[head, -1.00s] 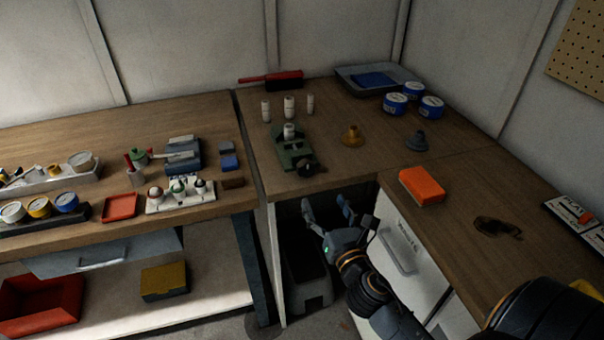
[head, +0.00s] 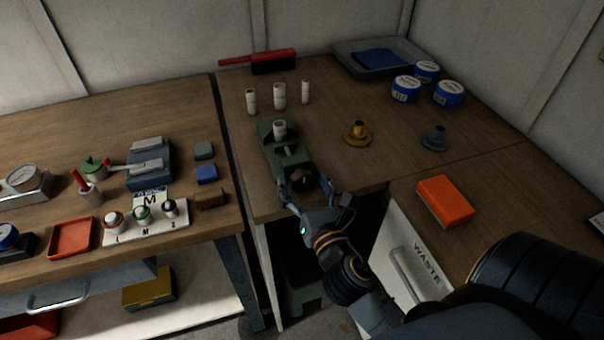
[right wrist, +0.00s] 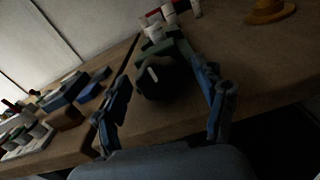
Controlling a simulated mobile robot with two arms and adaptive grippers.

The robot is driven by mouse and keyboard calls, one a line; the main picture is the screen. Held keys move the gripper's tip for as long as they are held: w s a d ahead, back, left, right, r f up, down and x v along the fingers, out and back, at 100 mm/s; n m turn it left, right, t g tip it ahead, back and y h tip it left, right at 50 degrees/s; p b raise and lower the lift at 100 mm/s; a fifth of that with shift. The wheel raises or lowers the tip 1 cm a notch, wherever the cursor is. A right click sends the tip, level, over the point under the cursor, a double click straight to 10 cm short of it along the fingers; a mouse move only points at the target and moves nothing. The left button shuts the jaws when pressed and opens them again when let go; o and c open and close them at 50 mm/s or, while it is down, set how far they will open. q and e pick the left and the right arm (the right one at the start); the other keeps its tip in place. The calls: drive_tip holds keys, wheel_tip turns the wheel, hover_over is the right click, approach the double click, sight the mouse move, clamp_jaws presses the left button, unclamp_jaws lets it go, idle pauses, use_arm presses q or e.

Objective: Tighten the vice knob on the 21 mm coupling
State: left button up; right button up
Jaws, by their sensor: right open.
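The green vice (head: 277,142) stands on the wooden table near its front edge. A white coupling (head: 280,129) stands upright in it. The dark round vice knob (head: 302,180) is at the vice's near end, partly hidden by my fingers in the head view. In the right wrist view the knob (right wrist: 154,78) lies ahead, between my spread fingers. My right gripper (head: 304,190) is open, with its fingers around the knob, one to each side; I cannot tell whether they touch it. The right gripper also shows in the right wrist view (right wrist: 162,105). My left gripper is not in view.
Several white couplings (head: 279,95) stand behind the vice. A yellow flanged part (head: 357,132) and a grey one (head: 434,137) stand to its right. An orange block (head: 445,201) lies nearer on the right. A gap separates the left bench (head: 120,125) from this table.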

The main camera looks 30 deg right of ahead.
drive_tip(key=shift+s, duration=0.1)
drive_tip(key=c, duration=1.1)
drive_tip(key=shift+r+m+p, duration=0.1)
drive_tip(key=shift+m+p, duration=0.2)
drive_tip(key=shift+m, duration=0.6)
drive_tip(key=shift+c, duration=0.2)
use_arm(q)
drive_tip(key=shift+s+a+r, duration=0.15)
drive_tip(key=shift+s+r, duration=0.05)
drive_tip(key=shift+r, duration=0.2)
use_arm(e)
drive_tip(key=shift+m, duration=1.3)
drive_tip(key=o, duration=1.1)
drive_tip(key=shift+o, duration=0.2)
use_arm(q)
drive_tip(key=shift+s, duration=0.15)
